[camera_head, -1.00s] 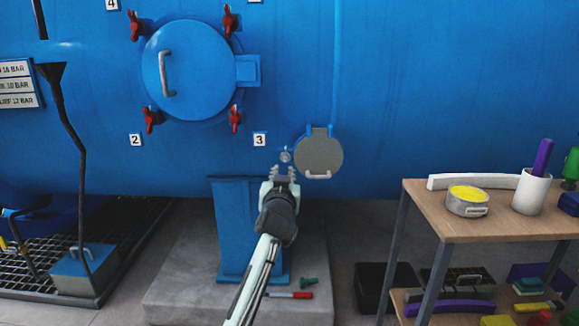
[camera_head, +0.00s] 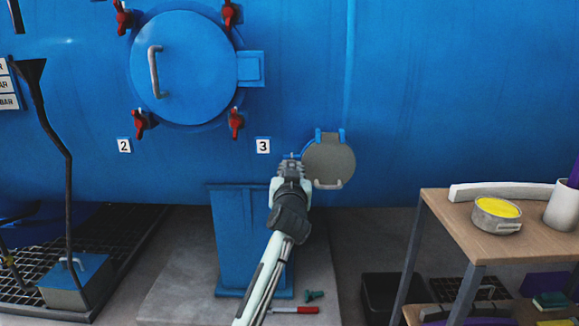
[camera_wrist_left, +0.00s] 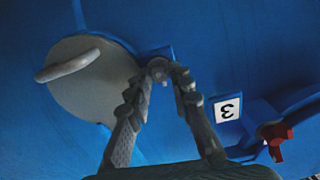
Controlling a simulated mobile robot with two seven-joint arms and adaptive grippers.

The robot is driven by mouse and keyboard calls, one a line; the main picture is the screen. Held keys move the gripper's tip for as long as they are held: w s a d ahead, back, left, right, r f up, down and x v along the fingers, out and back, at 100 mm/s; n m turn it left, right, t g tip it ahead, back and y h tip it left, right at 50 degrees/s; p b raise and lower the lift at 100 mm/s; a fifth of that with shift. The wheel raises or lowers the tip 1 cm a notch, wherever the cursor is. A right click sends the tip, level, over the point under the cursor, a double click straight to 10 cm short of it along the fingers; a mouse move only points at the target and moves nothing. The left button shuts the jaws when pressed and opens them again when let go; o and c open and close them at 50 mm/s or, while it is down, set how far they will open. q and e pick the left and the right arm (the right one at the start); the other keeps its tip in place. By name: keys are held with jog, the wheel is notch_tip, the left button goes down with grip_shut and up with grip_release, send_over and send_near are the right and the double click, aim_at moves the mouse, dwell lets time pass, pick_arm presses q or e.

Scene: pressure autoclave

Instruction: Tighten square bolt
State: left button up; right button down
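The small square bolt (camera_wrist_left: 158,67) sits on the blue vessel wall beside a round grey cover; in the head view it is mostly hidden by my gripper. My left gripper (camera_head: 291,168) is at the wall just left of the round cover (camera_head: 328,162). In the left wrist view the fingers of my left gripper (camera_wrist_left: 163,78) are apart, with the bolt at or between their tips. I cannot tell whether they touch it. My right gripper is not in view.
The round hatch (camera_head: 185,68) with red clamps is at upper left. The number 3 label (camera_head: 263,146) is just left of my gripper. A blue pedestal (camera_head: 236,240) stands below. A wooden table (camera_head: 455,215) with a tin (camera_head: 497,214) stands right.

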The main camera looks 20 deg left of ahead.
pick_arm(q)
jog(key=shift+w, duration=0.2)
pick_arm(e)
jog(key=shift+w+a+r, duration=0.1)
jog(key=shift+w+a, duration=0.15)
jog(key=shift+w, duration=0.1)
pick_arm(q)
grip_shut()
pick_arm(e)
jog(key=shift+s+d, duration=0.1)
